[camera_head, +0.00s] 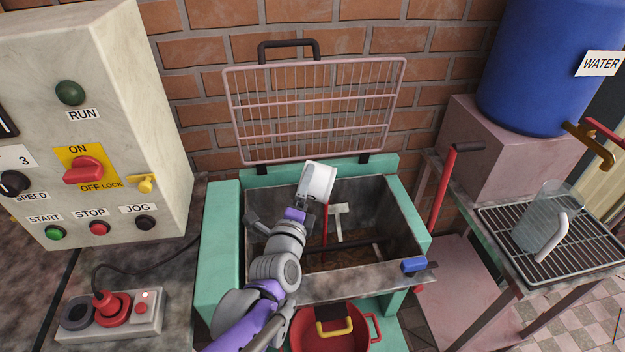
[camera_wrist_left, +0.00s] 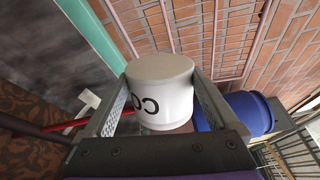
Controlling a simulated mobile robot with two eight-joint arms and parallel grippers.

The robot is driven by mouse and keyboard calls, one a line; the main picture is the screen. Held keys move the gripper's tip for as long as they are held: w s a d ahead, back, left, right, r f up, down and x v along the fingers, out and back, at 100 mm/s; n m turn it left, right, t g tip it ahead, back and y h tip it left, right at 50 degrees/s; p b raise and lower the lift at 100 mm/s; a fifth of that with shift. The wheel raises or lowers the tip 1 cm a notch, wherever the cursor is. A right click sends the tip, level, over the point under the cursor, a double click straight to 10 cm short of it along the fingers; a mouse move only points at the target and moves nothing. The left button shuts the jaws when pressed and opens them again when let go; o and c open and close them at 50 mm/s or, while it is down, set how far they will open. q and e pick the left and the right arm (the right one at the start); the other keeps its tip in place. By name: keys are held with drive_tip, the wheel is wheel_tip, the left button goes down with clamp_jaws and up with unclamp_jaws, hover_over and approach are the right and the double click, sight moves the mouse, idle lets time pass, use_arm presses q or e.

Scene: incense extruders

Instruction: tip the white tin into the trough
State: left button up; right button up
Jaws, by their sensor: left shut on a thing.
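My left gripper (camera_head: 309,207) is shut on the white tin (camera_head: 319,182) and holds it above the back part of the trough (camera_head: 372,205). The tin leans in the head view. In the left wrist view the tin (camera_wrist_left: 163,98) sits between both fingers (camera_wrist_left: 160,100), with dark lettering on its side and a plain pale end face showing. I cannot see its contents. The trough is open, with grey metal walls in a teal frame, a mixing shaft with paddles (camera_head: 339,220) and a brownish floor. My right gripper is not in view.
The wire guard (camera_head: 315,105) stands raised against the brick wall. A control cabinet (camera_head: 85,130) is at left, with a pendant box (camera_head: 110,315) below it. A red bucket (camera_head: 325,335) stands in front.

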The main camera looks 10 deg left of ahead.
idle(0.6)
use_arm(q)
drive_tip(key=n, duration=0.1)
drive_tip(key=a+n, duration=0.1)
drive_tip(key=n, duration=0.2)
drive_tip(key=shift+a+f, duration=0.3)
drive_tip(key=shift+f, duration=0.1)
drive_tip(key=n, duration=0.6)
drive_tip(key=f+n, duration=0.1)
drive_tip(key=n, duration=0.3)
drive_tip(key=shift+a, duration=0.15)
drive_tip(key=n, duration=0.1)
drive_tip(key=d+f+n, duration=0.1)
drive_tip(key=shift+f+n, duration=0.1)
drive_tip(key=shift+n, duration=0.2)
drive_tip(key=r+n+p, duration=0.1)
drive_tip(key=r, duration=0.1)
drive_tip(key=d+r+n+p, duration=0.1)
drive_tip(key=r+n, duration=0.1)
drive_tip(key=shift+d+r+n+p, duration=0.1)
drive_tip(key=shift+r+n+p, duration=0.05)
drive_tip(key=shift+n+p, duration=0.2)
